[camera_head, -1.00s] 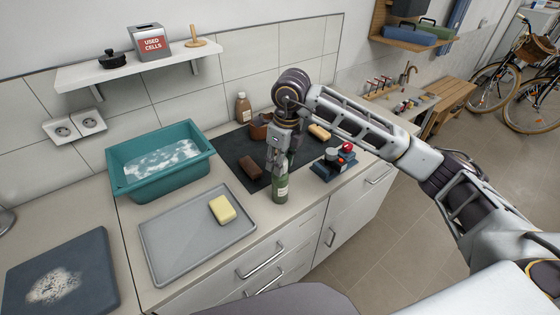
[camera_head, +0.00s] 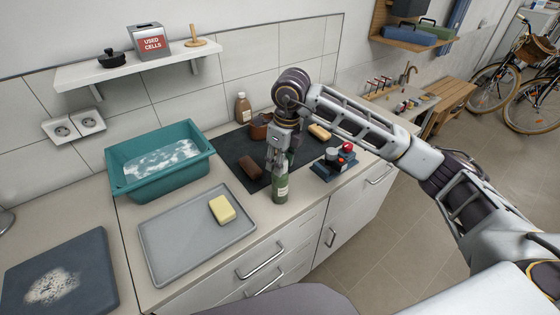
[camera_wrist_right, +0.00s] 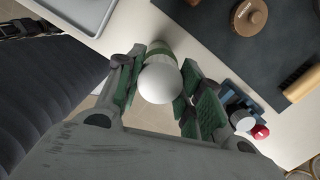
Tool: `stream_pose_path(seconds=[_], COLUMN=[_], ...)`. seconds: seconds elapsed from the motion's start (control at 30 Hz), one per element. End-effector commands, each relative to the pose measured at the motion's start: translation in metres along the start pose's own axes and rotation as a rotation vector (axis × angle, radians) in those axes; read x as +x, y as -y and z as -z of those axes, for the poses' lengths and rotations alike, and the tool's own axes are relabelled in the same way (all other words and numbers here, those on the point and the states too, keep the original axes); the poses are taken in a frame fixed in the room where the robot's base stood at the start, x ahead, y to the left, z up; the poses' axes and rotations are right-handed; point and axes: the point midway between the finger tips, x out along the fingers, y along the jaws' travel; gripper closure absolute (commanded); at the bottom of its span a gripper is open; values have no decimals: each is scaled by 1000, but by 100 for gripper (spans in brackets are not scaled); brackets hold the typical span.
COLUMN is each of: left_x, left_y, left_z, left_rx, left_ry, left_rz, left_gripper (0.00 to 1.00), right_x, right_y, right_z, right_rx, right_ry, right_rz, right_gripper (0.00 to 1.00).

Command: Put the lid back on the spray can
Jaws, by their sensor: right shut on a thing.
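The spray can (camera_head: 280,190) is green with a pale label. It stands upright on the worktop, close to the front edge and right of the grey tray. My right gripper (camera_head: 279,163) points down over the can's top. In the right wrist view, the white rounded lid (camera_wrist_right: 160,80) sits between the green-padded fingers, which are shut on it. The green can body (camera_wrist_right: 159,49) shows just behind the lid. The lid is in line with the can's top, but I cannot tell whether it is fully seated. My left gripper is not in view.
The grey tray (camera_head: 165,255) holds a yellow sponge (camera_head: 222,209). A dark mat (camera_head: 232,150) behind the can carries a brown block and brushes. A blue item with a red knob (camera_head: 346,147) is to the right. A teal basin (camera_head: 170,180) stands at the left.

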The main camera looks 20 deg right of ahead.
Motion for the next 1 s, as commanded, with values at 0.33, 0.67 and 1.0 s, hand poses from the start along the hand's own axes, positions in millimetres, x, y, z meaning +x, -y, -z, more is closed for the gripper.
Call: stream_pose_path(seconds=[0.33, 0.67, 1.0], left_x=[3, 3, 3], left_y=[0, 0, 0], left_z=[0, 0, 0], left_rx=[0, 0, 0], left_ry=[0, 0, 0], left_rz=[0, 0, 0], left_gripper=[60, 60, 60], right_x=[1, 0, 0], right_y=[0, 0, 0], right_z=[0, 0, 0], right_rx=[0, 0, 0], right_ry=[0, 0, 0], right_rz=[0, 0, 0], right_gripper=[72, 62, 38])
